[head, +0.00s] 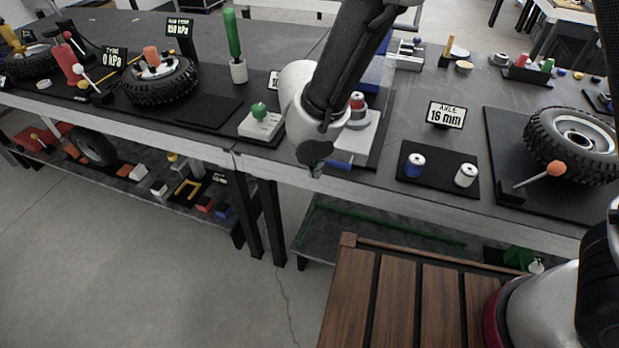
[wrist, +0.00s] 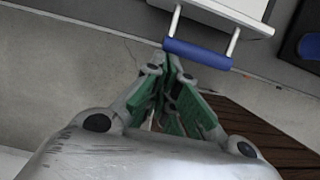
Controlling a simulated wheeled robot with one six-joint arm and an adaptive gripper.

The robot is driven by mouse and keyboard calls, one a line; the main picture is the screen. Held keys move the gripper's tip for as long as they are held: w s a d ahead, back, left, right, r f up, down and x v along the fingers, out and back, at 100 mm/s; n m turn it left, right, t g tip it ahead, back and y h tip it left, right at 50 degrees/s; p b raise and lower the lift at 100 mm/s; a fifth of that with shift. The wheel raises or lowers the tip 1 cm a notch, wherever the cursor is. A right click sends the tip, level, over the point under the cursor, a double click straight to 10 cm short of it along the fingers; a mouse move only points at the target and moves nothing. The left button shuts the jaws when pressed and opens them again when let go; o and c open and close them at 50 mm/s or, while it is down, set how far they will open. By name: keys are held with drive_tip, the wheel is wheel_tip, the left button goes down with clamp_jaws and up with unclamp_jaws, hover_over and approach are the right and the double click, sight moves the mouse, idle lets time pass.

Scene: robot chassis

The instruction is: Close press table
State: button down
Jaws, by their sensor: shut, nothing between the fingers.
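The press table is a white sliding plate (head: 362,138) at the bench's front edge, partly hidden behind my arm in the head view. In the wrist view, the white plate (wrist: 240,8) shows at the top, with two thin rods leading to a blue bar handle (wrist: 198,53). My gripper (head: 316,172) is shut and empty, in front of the bench edge. In the wrist view, my gripper's green-padded fingertips (wrist: 172,62) appear close to the left part of the blue handle. I cannot tell whether they touch it.
A grey part with a red top (head: 357,102) stands by the plate. A white block with a green knob (head: 260,122) is to the left. Blue and white cylinders (head: 415,164) sit on a black mat to the right.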

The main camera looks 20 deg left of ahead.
sight(348, 129)
drive_tip(key=w, duration=0.8)
drive_tip(key=w+d, duration=0.1)
drive_tip(key=w, duration=0.3)
drive_tip(key=shift+w, duration=0.4)
drive_tip(key=shift+r, duration=0.1)
